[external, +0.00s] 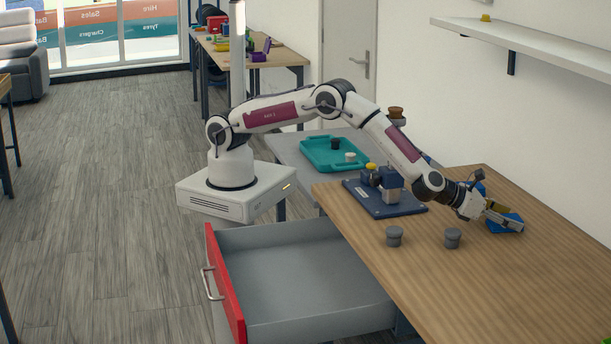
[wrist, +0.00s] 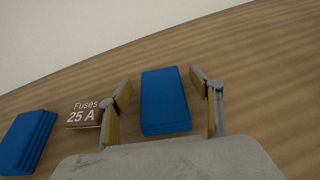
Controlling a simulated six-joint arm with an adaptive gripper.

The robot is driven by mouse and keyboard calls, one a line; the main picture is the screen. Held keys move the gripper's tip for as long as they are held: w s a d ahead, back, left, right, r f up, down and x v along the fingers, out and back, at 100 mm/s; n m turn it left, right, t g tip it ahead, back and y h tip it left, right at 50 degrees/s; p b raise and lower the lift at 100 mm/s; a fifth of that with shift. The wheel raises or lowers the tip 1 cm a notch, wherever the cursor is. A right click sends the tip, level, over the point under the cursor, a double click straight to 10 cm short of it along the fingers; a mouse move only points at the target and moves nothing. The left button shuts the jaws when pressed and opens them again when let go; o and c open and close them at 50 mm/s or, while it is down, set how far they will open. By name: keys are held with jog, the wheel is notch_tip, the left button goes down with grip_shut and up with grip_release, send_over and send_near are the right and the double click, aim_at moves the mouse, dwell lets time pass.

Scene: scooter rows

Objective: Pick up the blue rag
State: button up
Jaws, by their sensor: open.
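A flat blue folded piece, which looks like a rag (wrist: 164,105), lies on the wooden table between the spread fingers of my gripper (wrist: 163,85) in the wrist view. It also shows in the external view as a blue patch (external: 513,217), partly hidden by my gripper (external: 507,218). My gripper is open, with a finger on each side and a gap visible between the rag and each finger. A second blue folded stack (wrist: 27,140) lies to the left in the wrist view, outside the fingers. Whether the fingertips touch the table I cannot tell.
A brown "Fuses 25 A" box (wrist: 83,113) sits just left of my left finger. Two grey knobs (external: 394,236) (external: 452,238) and a dark blue board (external: 385,199) with blocks stand left of my gripper. A drawer (external: 310,280) is open below.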

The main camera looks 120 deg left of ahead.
jog(key=c, duration=1.1)
jog(key=shift+c, duration=0.2)
jog(key=shift+r, duration=0.1)
notch_tip(320, 180, up, 10)
dwell(0.3)
